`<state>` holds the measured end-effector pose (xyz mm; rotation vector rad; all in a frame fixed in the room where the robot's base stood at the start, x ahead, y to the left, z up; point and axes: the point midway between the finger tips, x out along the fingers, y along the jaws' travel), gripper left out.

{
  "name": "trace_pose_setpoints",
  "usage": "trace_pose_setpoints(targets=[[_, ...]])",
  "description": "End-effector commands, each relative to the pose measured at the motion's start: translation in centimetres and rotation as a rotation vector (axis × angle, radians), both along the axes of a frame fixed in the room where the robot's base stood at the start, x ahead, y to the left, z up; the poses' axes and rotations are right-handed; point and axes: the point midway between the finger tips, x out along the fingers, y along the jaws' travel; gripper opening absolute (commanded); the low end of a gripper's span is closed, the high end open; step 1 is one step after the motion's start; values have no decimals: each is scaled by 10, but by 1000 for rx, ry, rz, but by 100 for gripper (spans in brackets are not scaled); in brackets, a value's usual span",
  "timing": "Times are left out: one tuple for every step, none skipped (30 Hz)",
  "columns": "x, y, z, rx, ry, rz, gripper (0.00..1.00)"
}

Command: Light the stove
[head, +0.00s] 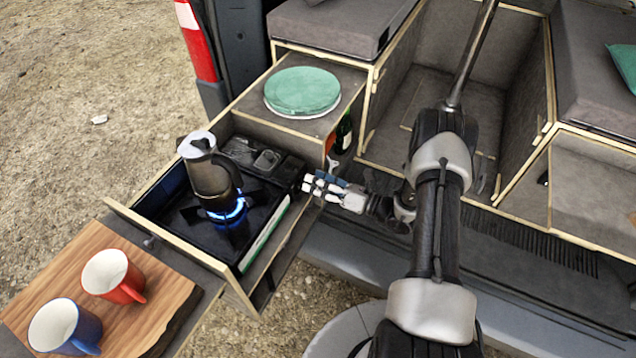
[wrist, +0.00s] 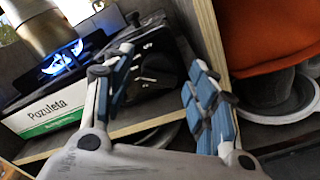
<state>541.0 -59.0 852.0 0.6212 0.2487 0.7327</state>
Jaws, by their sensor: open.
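The black stove (head: 180,212) sits in a pulled-out wooden drawer. A blue flame burns at its burner (head: 235,212), under a dark pot with a light lid (head: 209,175). The flame (wrist: 62,60) and the pot's metal base (wrist: 45,28) also show in the wrist view. My gripper (head: 310,183) is open and empty just right of the stove's control end (head: 262,160). In the wrist view my open fingers (wrist: 162,72) are in front of the black control panel (wrist: 152,52), with no clear contact. The knob itself is hard to make out.
The drawer's front panel (head: 165,240) and a compartment wall (wrist: 203,40) bound the stove. A wooden board (head: 160,302) holds a red mug (head: 110,275) and a blue mug (head: 60,328). A green plate (head: 302,90) lies on the cabinet; a dark bottle (head: 344,133) stands below.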

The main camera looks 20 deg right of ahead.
Motion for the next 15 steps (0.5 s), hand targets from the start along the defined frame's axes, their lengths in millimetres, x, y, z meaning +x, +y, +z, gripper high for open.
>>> trace_pose_setpoints(targets=[[1, 0, 0, 0, 0, 0, 52], [1, 0, 0, 0, 0, 0, 52], [1, 0, 0, 0, 0, 0, 52], [1, 1, 0, 0, 0, 0, 52], [1, 0, 0, -1, -1, 0, 52], [1, 0, 0, -1, -1, 0, 52], [1, 0, 0, -1, -1, 0, 52], [1, 0, 0, -1, -1, 0, 51], [1, 0, 0, -1, -1, 0, 48], [1, 0, 0, -1, -1, 0, 46], [1, 0, 0, -1, -1, 0, 44], [1, 0, 0, -1, -1, 0, 42], [1, 0, 0, -1, -1, 0, 40], [1, 0, 0, -1, -1, 0, 38], [1, 0, 0, -1, -1, 0, 35]])
